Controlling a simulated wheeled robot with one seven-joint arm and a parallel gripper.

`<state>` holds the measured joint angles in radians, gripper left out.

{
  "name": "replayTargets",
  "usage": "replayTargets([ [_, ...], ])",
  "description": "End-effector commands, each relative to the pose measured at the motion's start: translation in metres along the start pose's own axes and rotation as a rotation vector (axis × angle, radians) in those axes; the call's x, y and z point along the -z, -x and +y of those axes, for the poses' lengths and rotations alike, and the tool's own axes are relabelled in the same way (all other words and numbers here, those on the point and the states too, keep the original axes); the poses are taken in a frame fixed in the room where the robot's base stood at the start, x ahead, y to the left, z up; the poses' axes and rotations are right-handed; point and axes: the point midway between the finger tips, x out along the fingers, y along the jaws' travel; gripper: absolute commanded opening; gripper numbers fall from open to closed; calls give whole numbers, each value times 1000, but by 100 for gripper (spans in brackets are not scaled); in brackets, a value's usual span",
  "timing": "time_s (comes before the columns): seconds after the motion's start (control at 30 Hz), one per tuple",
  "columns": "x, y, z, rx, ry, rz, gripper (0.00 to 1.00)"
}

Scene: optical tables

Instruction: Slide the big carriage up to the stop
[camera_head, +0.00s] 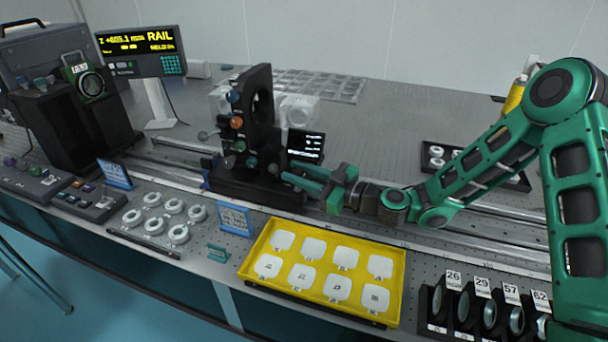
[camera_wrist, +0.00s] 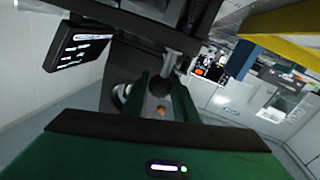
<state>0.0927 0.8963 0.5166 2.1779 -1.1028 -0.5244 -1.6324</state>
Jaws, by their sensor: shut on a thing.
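The big carriage (camera_head: 258,187) is black, with a tall upright plate that has a round opening and several coloured knobs. It sits on the long rail (camera_head: 375,226) left of my arm. My gripper (camera_head: 286,176) reaches it from the right. In the wrist view, the gripper's two green fingers (camera_wrist: 164,95) are shut around a dark round knob (camera_wrist: 159,86) near a grey post. The exact contact is partly hidden. A small blue piece (camera_head: 206,172) shows at the carriage's left end; I cannot tell whether it is the stop.
A yellow tray (camera_head: 247,271) of white pieces lies in front of the rail. A small dark screen (camera_head: 306,146) stands just behind the carriage. A readout marked RAIL (camera_head: 140,50) is at the back left. Numbered lens holders (camera_head: 462,306) stand at the front right.

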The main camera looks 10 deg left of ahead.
Motion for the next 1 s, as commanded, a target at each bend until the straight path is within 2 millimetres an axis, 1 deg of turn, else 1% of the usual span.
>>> replayTargets([
  [0.07,0,0,0,-1,0,0,0],
  [0.1,0,0,0,-1,0,0,28],
  [0.17,0,0,0,-1,0,0,43],
  [0.2,0,0,0,-1,0,0,44],
  [0.47,0,1,0,-1,0,0,44],
  [0.57,-1,6,1,-2,0,-2,44],
  [0.67,-1,17,1,-3,-1,-3,44],
  [1.0,-2,79,2,-3,-3,-3,44],
])
